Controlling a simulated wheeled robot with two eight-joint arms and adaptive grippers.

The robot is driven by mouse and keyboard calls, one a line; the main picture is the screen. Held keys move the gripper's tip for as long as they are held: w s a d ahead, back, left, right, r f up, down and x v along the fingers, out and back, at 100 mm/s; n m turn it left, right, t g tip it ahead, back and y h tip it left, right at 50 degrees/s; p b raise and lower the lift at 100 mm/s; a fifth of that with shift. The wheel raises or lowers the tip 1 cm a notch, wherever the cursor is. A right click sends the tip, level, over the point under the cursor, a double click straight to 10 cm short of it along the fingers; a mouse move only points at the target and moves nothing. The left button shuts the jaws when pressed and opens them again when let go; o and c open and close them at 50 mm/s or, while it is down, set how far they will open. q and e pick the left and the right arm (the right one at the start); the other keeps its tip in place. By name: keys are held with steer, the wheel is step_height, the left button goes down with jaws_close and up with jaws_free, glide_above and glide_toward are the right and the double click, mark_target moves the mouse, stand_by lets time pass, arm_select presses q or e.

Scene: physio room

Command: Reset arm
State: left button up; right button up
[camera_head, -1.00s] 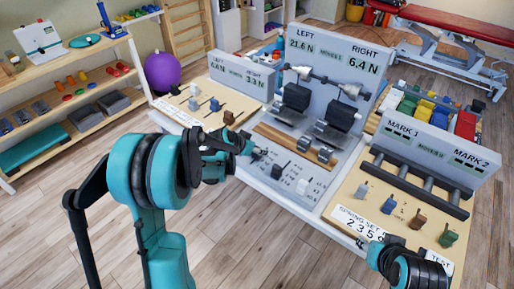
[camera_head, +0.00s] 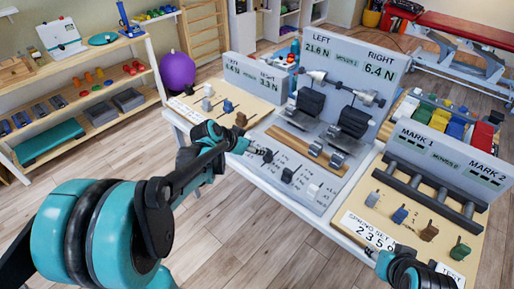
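My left arm comes in from the lower left, and its gripper (camera_head: 256,150) is over the left edge of the grey middle panel (camera_head: 300,160). Its fingertips are small and dark beside a black knob (camera_head: 268,156); I cannot tell whether they touch it or are apart. Another black knob (camera_head: 287,175) and a white knob (camera_head: 313,190) stand on the same panel. My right gripper (camera_head: 374,253) is at the bottom right, by the front edge of the right panel, near the "SPRING SET 2 3 5 9" label (camera_head: 368,231). Its fingers are too small to read.
The middle display (camera_head: 342,54) reads LEFT 21.6 N, RIGHT 6.4 N. A wooden shelf (camera_head: 95,125) and purple ball (camera_head: 177,71) are at left. Floor in front is clear.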

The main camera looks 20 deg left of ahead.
stand_by(0.4)
arm_select(q)
steer(key=s+d+n+y, duration=0.1)
steer(key=s+d, duration=0.3)
steer(key=s, duration=0.7)
steer(key=s+d+n+g+y, duration=0.1)
steer(key=s+d+n+y, duration=0.1)
steer(key=s, duration=1)
steer(key=shift+d+r+n, duration=0.2)
steer(key=shift+d+n, duration=0.3)
steer(key=shift+d, duration=0.4)
